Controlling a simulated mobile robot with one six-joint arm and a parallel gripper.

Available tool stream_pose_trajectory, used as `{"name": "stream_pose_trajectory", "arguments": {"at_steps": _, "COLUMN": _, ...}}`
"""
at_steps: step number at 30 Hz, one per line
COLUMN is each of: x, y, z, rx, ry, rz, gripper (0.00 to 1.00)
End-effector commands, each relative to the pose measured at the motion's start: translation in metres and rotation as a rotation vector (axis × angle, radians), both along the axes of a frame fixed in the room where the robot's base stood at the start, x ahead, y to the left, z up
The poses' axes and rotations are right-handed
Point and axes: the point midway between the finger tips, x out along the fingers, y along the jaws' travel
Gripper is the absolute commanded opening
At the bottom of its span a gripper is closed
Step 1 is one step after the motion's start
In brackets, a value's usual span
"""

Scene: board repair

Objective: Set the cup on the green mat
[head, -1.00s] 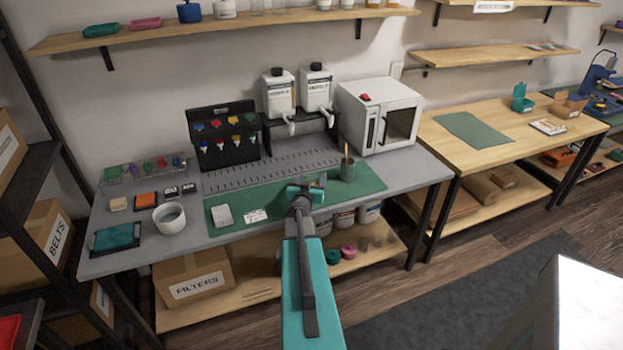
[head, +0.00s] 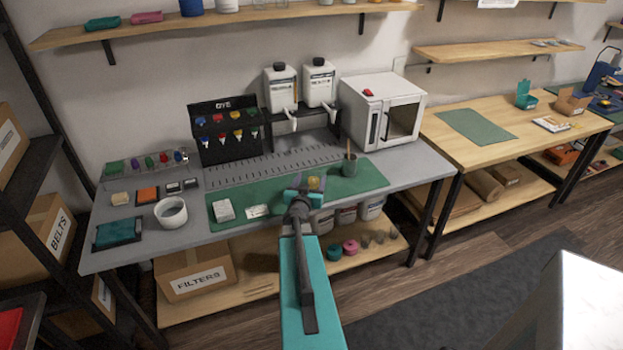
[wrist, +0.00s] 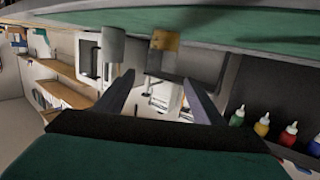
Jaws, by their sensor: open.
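A round white cup-like vessel (head: 171,213) stands upright on the grey bench, left of the green mat (head: 232,196). A grey-green cup (head: 349,167) with a thin stick in it stands on the mat's right end; it also shows in the wrist view (wrist: 113,45). I cannot tell which of the two is the task's cup. My gripper (head: 306,183) is over the middle of the mat, its fingers largely hidden in the head view. In the wrist view my gripper (wrist: 158,85) is open, with a small yellow thing (wrist: 163,40) beyond its fingertips, not gripped.
A white box and a card lie on the mat's left part. A black rack (head: 228,133), two white bottles and a white oven-like box (head: 382,108) line the back. A second green mat (head: 476,125) lies on the wooden table at right, bare.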

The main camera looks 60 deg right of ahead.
Motion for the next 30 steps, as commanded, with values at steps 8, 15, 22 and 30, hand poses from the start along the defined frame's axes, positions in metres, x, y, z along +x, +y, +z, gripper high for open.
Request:
{"name": "stream_pose_trajectory", "arguments": {"at_steps": 8, "x": -0.010, "y": 0.026, "z": 0.004, "rx": 0.000, "ry": 0.001, "rz": 0.002, "gripper": 0.63}}
{"name": "stream_pose_trajectory", "arguments": {"at_steps": 15, "x": -0.018, "y": 0.047, "z": 0.010, "rx": 0.001, "ry": 0.001, "rz": 0.000, "gripper": 0.63}}
{"name": "stream_pose_trajectory", "arguments": {"at_steps": 22, "x": -0.021, "y": 0.054, "z": 0.009, "rx": 0.000, "ry": 0.000, "rz": 0.000, "gripper": 0.63}}
{"name": "stream_pose_trajectory", "arguments": {"at_steps": 30, "x": -0.021, "y": 0.054, "z": 0.009, "rx": 0.000, "ry": 0.000, "rz": 0.000, "gripper": 0.63}}
